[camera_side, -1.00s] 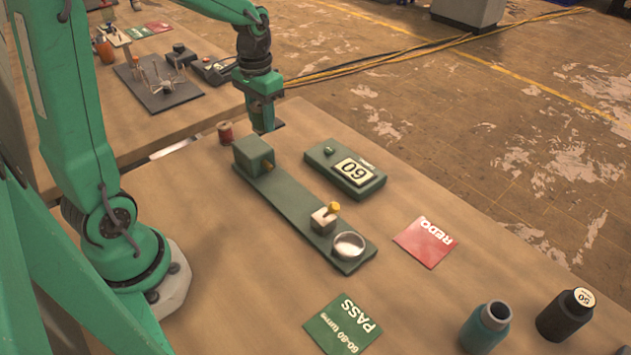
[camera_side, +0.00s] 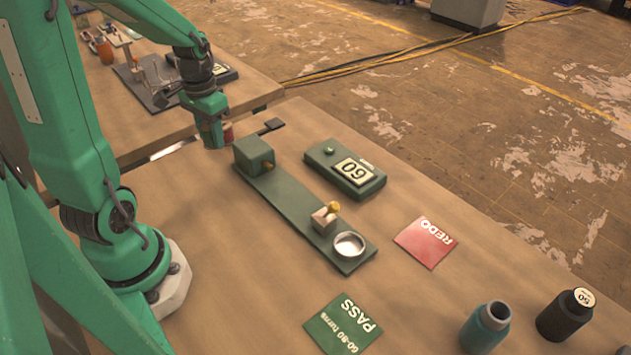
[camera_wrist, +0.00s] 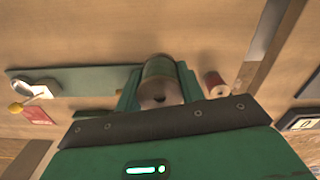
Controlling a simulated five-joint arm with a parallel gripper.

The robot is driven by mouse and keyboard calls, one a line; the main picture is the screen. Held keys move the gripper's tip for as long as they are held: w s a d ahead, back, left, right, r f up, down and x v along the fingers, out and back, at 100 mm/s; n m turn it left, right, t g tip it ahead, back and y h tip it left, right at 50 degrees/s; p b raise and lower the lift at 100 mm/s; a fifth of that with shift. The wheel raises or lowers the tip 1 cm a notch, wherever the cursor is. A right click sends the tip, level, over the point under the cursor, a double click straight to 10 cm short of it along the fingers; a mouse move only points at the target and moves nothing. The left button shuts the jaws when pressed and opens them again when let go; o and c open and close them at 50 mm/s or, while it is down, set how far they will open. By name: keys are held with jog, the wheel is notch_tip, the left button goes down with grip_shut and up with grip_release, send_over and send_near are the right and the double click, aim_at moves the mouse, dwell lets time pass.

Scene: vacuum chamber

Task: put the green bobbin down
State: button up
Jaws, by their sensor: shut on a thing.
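In the side view my gripper (camera_side: 211,138) is over the near table's far-left part, left of the green winder (camera_side: 285,199). It hides the green bobbin there. Whether the bobbin touches the table cannot be told.
A red bobbin (camera_side: 228,132) stands close by, partly hidden behind my gripper; it also shows in the wrist view (camera_wrist: 215,84). A dark pad (camera_side: 271,126) lies beyond. A counter (camera_side: 345,170), a red REDO card (camera_side: 425,242) and a green PASS card (camera_side: 343,324) lie right.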

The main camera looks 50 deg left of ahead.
send_over(188, 164)
notch_tip(188, 164, down, 7)
jog(key=shift+f, duration=0.1)
jog(key=shift+d+f, duration=0.1)
jog(key=shift+f, duration=1.65)
jog(key=shift+f, duration=0.1)
jog(key=o, duration=1)
jog(key=shift+c, duration=0.2)
notch_tip(188, 164, up, 8)
jog(key=shift+f, duration=0.15)
